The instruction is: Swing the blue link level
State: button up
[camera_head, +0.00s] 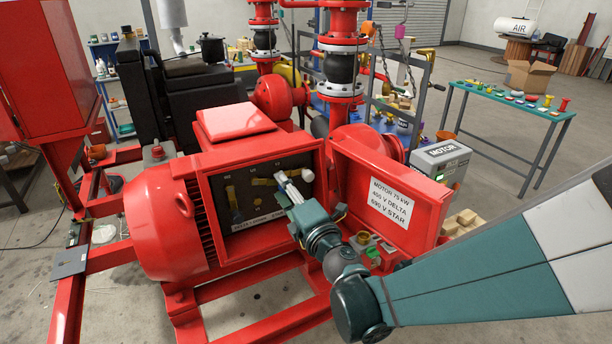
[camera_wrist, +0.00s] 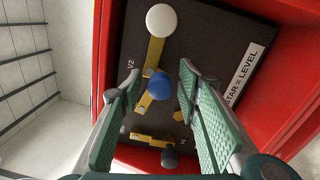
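The blue link is a brass strip with a blue knob (camera_wrist: 159,84) on the dark terminal panel (camera_wrist: 200,35). In the wrist view its strip (camera_wrist: 146,102) runs slantwise, not in line with the white-knobbed strip. My gripper (camera_wrist: 158,79) is open, one green-padded finger each side of the blue knob, with gaps visible; contact cannot be seen. The white-knobbed link (camera_wrist: 161,20) lies along the panel's label direction. The black-knobbed link (camera_wrist: 169,158) lies across it. In the head view my gripper (camera_head: 288,182) reaches into the box and hides the blue knob.
The red motor (camera_head: 160,225) carries the open terminal box (camera_head: 322,190). Its lid (camera_head: 390,205), with a rating plate, stands open beside my wrist. The box's red walls surround the panel. A label (camera_wrist: 245,72) reads "STAR = LEVEL". Small parts (camera_head: 375,248) lie below the lid.

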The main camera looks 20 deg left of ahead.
jog(key=shift+s+d, duration=0.1)
jog(key=v, duration=1.1)
jog(key=shift+s+d, duration=0.2)
jog(key=shift+s, duration=0.05)
dwell(0.5)
jog(key=w+n+p, duration=0.1)
jog(key=n, duration=0.4)
jog(key=a+n+p, duration=0.1)
jog(key=n, duration=0.4)
jog(key=w+a+n+p, duration=0.1)
jog(key=n, duration=0.3)
jog(key=shift+w+a+r+n+g+p, duration=0.15)
jog(key=shift+w+r+n+g+p, duration=0.05)
jog(key=shift+w+n+g+p, duration=0.2)
jog(key=shift+b+x, duration=0.55)
jog(key=shift+x, duration=3.35)
